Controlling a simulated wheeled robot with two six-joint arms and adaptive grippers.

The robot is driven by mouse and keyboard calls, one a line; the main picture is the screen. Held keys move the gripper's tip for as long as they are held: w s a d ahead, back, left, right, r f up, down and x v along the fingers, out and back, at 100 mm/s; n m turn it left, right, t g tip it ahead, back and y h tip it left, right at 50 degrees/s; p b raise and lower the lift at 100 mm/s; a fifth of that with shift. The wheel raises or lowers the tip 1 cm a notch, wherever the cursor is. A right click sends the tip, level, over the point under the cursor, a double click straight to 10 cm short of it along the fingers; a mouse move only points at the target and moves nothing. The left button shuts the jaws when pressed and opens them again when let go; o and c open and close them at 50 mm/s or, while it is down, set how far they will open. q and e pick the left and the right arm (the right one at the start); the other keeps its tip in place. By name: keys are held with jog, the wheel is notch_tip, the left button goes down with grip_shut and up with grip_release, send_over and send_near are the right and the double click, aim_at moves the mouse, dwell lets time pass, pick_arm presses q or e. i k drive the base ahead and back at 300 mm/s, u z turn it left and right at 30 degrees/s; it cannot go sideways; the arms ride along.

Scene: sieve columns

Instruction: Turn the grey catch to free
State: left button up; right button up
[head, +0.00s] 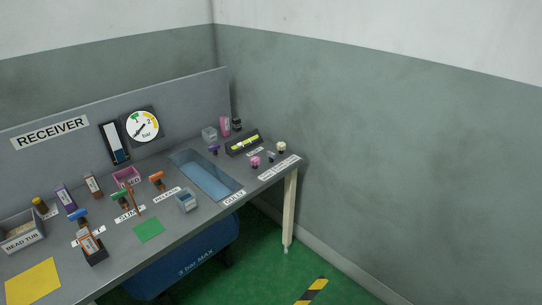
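A small grey piece (271,156) stands near the right end of the grey bench (187,226), between a pink knob and a cream knob. It may be the grey catch, but it is too small to tell for sure or to read which way it is turned. Neither of my grippers is in the head view.
Around it are the pink knob (255,162), the cream knob (281,147) and a dark holder with a yellow vial (243,143). A blue recessed basin (207,176) lies to the left. Bottles, valves and a bead tub (22,233) crowd the left side.

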aim_at(272, 155)
jog(key=k, duration=0.55)
jog(key=z, duration=0.65)
jog(key=i, duration=0.45)
jog(key=z, duration=0.6)
jog(key=i, duration=0.95)
jog(key=u, duration=0.25)
